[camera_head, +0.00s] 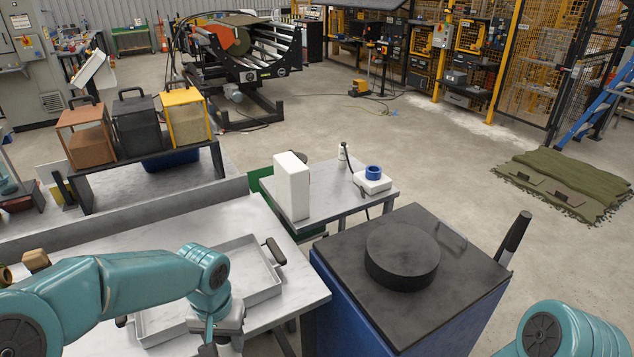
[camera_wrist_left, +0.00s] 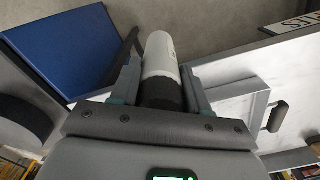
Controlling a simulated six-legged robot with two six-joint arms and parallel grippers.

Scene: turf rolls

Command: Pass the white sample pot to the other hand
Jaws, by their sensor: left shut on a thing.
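The white sample pot (camera_wrist_left: 160,55) shows in the left wrist view as a white cylinder with a dark band at the end nearer my palm. My left gripper (camera_wrist_left: 160,80) is shut on it, one finger on each side of the dark part. In the head view my left gripper (camera_head: 213,335) hangs down over the near part of a shallow metal tray (camera_head: 265,297), and I cannot make out the pot there. My right arm shows only as a teal link at the lower right; its gripper is out of view.
The tray lies on a grey metal bench (camera_head: 225,222). A blue cabinet (camera_head: 352,318) with a black top carries a black round disc (camera_head: 402,255). Behind stands a small table with a white box (camera_head: 292,186) and a blue ring (camera_head: 373,172). Three caddies (camera_head: 137,125) stand on a rack.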

